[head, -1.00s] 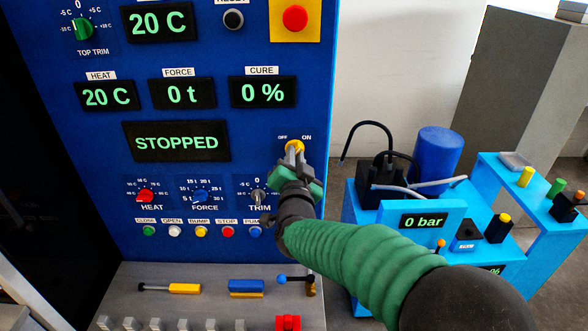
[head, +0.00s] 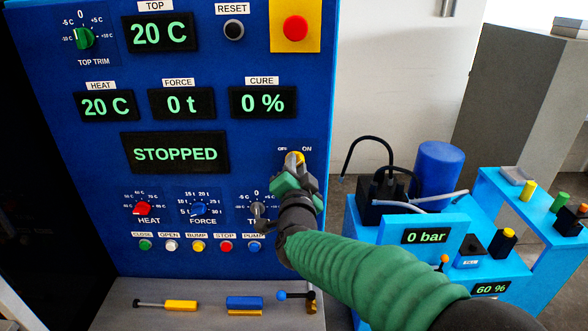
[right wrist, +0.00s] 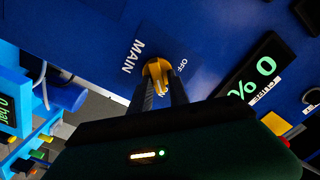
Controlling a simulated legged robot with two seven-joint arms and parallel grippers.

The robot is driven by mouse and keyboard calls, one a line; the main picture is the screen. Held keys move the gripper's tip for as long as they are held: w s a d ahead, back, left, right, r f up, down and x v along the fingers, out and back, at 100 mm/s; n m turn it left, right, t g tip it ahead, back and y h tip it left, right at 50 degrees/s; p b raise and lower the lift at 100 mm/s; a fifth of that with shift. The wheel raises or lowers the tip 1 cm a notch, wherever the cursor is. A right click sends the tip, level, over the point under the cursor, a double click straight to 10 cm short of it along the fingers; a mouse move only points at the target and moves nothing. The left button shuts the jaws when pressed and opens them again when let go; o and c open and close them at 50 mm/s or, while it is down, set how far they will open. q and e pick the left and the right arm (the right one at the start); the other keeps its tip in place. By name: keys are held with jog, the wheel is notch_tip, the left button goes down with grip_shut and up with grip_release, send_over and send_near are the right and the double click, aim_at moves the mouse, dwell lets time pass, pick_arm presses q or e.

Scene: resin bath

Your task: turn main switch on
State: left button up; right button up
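The main switch (head: 295,157) is a yellow knob at the right edge of the blue panel, with OFF and ON labels above it. In the right wrist view the yellow knob (right wrist: 157,69) sits at the fingertips, beside the words MAIN and OFF. My right gripper (head: 293,164) is at the knob, with its narrowly spaced fingers on either side of the grip and seemingly shut on it. It also shows in the right wrist view (right wrist: 160,88). The fingers partly hide the knob, so its exact angle is unclear. The status display (head: 176,154) reads STOPPED. My left gripper is not in view.
The TRIM knob (head: 257,210) is just left of my right wrist, above a row of small buttons. A red emergency button (head: 295,29) is higher up. A grey ledge (head: 210,278) with tools is below. A light-blue pump unit (head: 400,262) stands right, behind my forearm.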

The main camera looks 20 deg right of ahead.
jog(key=shift+o, duration=1)
jog(key=shift+s, duration=0.15)
jog(key=shift+f, duration=0.15)
jog(key=shift+f, duration=0.1)
jog(key=b+v, duration=0.1)
jog(key=v, duration=1.5)
jog(key=shift+s, duration=0.3)
jog(key=shift+a, duration=0.1)
